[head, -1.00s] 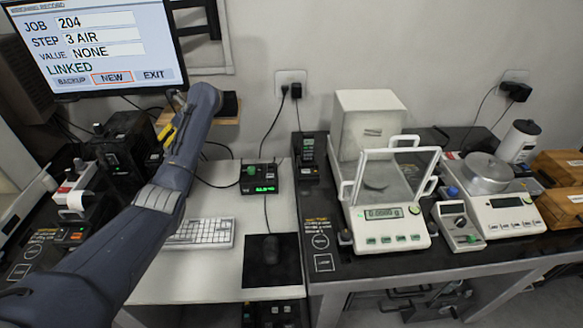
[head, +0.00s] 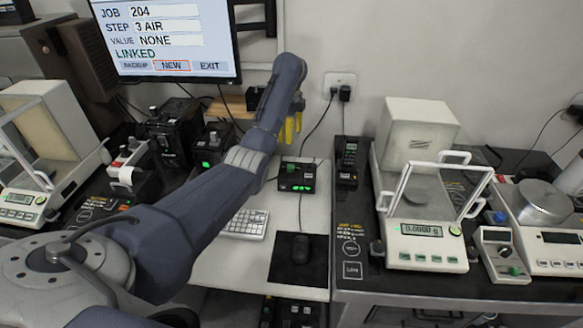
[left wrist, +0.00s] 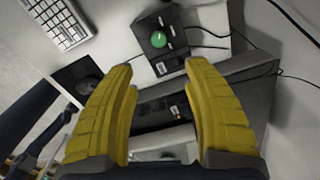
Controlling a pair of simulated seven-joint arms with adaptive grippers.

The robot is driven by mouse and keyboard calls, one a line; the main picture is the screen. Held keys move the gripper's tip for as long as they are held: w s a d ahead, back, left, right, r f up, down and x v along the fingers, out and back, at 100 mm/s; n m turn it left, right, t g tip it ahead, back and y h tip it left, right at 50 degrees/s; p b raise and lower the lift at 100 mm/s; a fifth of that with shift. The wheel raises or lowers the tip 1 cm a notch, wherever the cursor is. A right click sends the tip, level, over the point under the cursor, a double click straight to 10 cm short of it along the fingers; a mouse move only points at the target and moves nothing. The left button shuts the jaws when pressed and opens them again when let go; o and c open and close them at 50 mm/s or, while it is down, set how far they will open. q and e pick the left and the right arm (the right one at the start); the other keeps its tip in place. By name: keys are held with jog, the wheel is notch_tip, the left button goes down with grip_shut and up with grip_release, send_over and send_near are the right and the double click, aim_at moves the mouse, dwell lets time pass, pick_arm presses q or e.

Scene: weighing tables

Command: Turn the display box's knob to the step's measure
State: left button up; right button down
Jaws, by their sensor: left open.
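The display box (head: 296,178) is a small black box with lit green digits, too small to read, at the back of the white desk. Its green round knob (left wrist: 159,40) shows clearly in the left wrist view, beyond and between my fingertips. My left gripper (head: 290,130) has yellow fingers and hangs above the box in the head view. The monitor (head: 165,40) reads job 204, step 3 AIR, value NONE, LINKED. My right gripper is not in view.
A keyboard (head: 245,224) and a black mouse pad (head: 282,270) lie in front of the box. A black handset-like device (head: 347,160) stands to its right, beside a balance (head: 425,235) with a glass shield. Cables run behind the box.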

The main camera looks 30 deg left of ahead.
aim_at(290, 166)
pick_arm(q)
notch_tip(290, 166, down, 16)
jog(key=shift+s+r, duration=0.1)
jog(key=shift+r, duration=0.05)
dwell(0.5)
grip_shut()
dwell(0.4)
